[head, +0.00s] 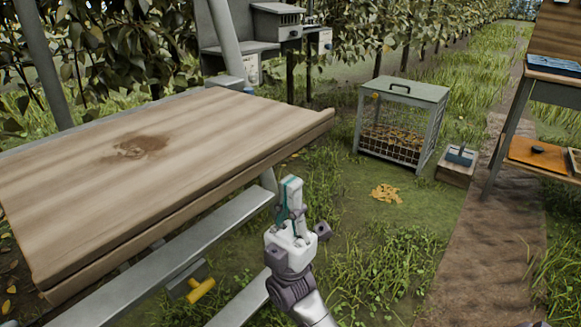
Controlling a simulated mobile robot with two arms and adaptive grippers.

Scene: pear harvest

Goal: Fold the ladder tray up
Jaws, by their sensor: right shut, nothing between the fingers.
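The ladder tray (215,125) is a wide wooden board with a dark stain, filling the left of the head view. It lies folded out, roughly level, above the metal ladder steps (205,245). My right gripper (291,182) points up, shut and empty, just off the tray's near long edge toward its right end. A gap shows between the fingertips and the board in the picture; I cannot tell the depth. The tray's underside and hinge are hidden. My left gripper is not in view.
A yellow handle-like part (201,290) shows by the lower steps. A wire-mesh cage (405,90) stands on the grass, with a small box (456,170) beside it. A table (530,95) stands at the right edge. Grass between the ladder and cage is mostly open.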

